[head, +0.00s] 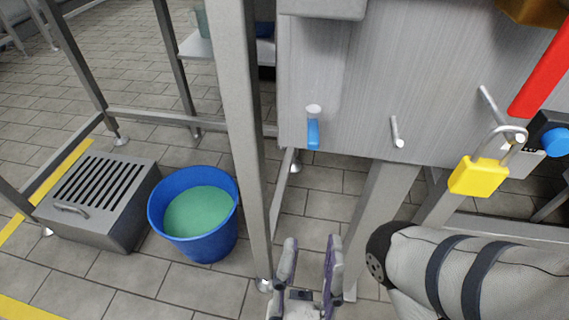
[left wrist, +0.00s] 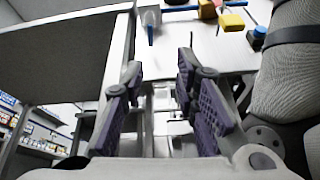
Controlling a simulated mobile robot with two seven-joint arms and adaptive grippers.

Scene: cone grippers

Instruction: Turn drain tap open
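The drain tap (head: 313,133) sits low on the steel panel, with a pale round top and a blue lever hanging straight down. The tap also shows in the left wrist view (left wrist: 150,33), near the top and left of centre. My left gripper (head: 312,242) is below the tap in the head view, its two purple-grey fingers spread apart and nothing between them. In the left wrist view the open fingers (left wrist: 159,70) point up toward the panel, apart from the tap. My right gripper is not in view.
A steel post (head: 238,130) stands just left of the tap. A blue bucket (head: 208,245) with green liquid and a slotted metal box (head: 95,240) are on the tiled floor at left. A metal peg (head: 396,132), yellow padlock (head: 478,177) and blue knob (head: 555,142) are to the right.

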